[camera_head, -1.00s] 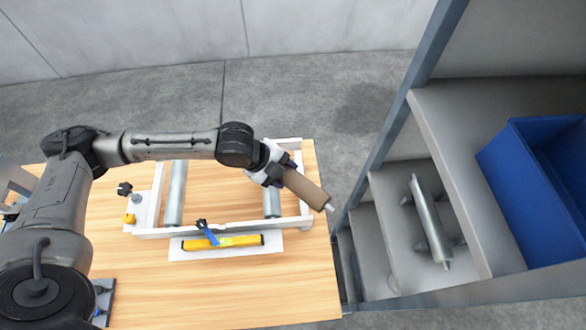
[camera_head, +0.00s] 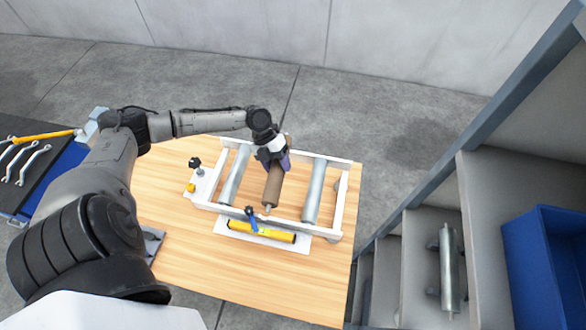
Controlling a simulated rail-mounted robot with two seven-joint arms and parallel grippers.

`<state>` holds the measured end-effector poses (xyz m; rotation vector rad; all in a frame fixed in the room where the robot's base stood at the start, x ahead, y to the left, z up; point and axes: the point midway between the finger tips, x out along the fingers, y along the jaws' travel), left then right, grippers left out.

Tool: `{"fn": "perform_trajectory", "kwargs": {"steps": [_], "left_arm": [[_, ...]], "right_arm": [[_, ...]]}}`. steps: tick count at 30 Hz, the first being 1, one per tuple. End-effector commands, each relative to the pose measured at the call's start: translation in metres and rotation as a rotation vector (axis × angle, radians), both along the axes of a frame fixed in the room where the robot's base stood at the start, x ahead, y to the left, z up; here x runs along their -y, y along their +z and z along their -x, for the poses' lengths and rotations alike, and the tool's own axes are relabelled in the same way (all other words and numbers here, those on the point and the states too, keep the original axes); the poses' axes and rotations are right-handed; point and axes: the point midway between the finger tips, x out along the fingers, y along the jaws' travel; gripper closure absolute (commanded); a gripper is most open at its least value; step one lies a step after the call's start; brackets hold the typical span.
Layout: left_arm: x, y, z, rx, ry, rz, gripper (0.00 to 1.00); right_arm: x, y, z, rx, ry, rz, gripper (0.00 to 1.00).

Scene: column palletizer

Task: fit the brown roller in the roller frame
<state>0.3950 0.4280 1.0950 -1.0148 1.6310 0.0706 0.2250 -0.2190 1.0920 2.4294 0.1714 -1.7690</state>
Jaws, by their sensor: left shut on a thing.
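The brown roller (camera_head: 272,188) is in my left gripper (camera_head: 272,160), which is shut on it near its far end. The roller lies lengthwise over the middle of the white roller frame (camera_head: 331,230), between two grey rollers, one on the left (camera_head: 235,174) and one on the right (camera_head: 314,190). Its near end with a light pin is close to the frame's front rail. I cannot tell whether it touches the frame. The gripper hides the far end of the roller. My right gripper is not in view.
Wrenches (camera_head: 32,164) lie on a dark mat at the left. A grey roller (camera_head: 449,268) rests on a shelf at the right, beside a blue bin (camera_head: 545,265). The wooden table (camera_head: 270,280) has bare room in front.

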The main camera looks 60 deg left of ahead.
Motion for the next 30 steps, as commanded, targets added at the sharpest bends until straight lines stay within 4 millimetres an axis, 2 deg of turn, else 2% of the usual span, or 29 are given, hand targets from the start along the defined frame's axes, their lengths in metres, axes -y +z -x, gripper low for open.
{"fn": "perform_trajectory", "kwargs": {"steps": [6,14,30], "left_arm": [[-0.015,0.002,0.006,0.002,-0.041,0.0,0.9],[-0.017,-0.006,0.007,0.004,-0.048,0.001,0.9],[-0.016,-0.047,0.006,0.003,-0.048,0.001,0.91]], "right_arm": [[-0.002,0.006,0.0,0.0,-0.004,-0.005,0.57],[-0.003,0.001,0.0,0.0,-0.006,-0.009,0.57],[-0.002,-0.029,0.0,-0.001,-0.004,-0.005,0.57]]}}
